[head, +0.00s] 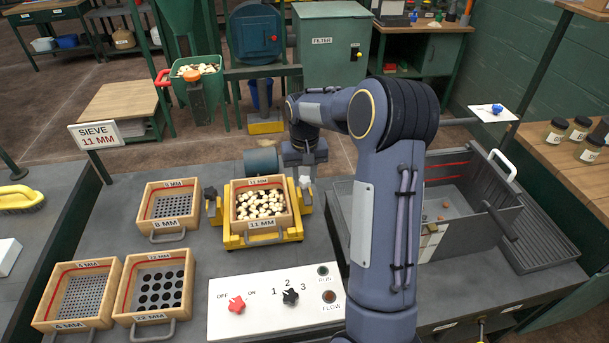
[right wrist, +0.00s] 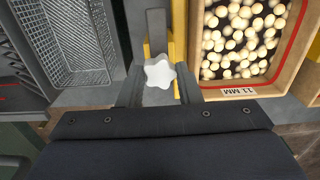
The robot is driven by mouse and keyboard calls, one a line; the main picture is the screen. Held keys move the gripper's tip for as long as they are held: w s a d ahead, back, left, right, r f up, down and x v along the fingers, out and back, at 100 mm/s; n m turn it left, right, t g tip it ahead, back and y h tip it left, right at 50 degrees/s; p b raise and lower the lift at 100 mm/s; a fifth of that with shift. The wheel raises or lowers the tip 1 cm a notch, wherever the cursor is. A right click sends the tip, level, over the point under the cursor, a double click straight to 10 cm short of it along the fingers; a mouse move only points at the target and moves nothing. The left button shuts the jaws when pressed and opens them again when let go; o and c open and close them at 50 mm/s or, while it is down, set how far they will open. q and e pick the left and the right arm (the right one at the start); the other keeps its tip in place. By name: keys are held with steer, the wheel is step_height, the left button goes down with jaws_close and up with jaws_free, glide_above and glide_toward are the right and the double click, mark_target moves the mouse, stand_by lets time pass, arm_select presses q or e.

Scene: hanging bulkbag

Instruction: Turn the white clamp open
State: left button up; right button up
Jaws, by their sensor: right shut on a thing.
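The white clamp (right wrist: 158,73) is a star-shaped knob at the side of the yellow sieve frame. It also shows small in the head view (head: 304,182), on the right side of the frame, partly hidden by my gripper. My right gripper (right wrist: 158,88) is shut on the white clamp, with one finger on each side of it. In the head view the same gripper (head: 305,172) reaches down at the frame's right edge. The 11 MM sieve (head: 264,232) sits in the yellow frame (head: 233,241) and holds pale round pieces. My left gripper is in no view.
A dark clamp (head: 210,194) is on the frame's left side. A control panel (head: 262,308) lies in front. A grey bin (head: 470,200) stands right, behind my arm.

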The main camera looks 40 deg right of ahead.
mark_target(304, 179)
steer(key=o, duration=1)
step_height(304, 179, up, 8)
steer(key=shift+f, duration=0.25)
steer(key=shift+r, duration=0.2)
